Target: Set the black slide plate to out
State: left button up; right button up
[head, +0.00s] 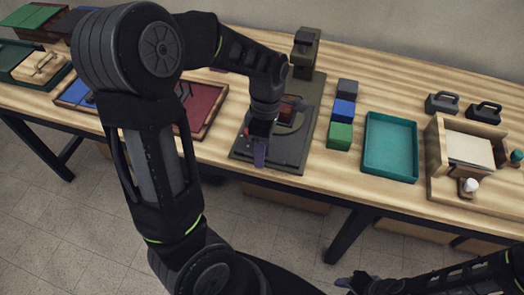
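A dark olive fixture (313,103) with an upright post (304,52) at its back stands on the bench at centre. A dark plate (290,148) lies on its front part, and I take this for the black slide plate. A reddish part shows behind it, partly covered by my arm. My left gripper (260,152) points down over the front left of the plate. Its fingers look close together, but I cannot tell whether they touch the plate or hold anything. My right gripper (358,284) is low at the bottom edge, away from the bench, its fingers unclear.
Grey, blue (344,110) and green blocks stand in a row right of the fixture. A teal tray (389,174) and a wooden box (434,160) are farther right, with two dark handled pieces behind. A red-lined tray (205,105) lies left, partly behind my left arm.

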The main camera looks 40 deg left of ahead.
pick_arm(q)
jog(key=shift+r, duration=0.15)
jog(key=v, duration=0.7)
jog(key=shift+r, duration=0.25)
jog(key=shift+w, duration=0.1)
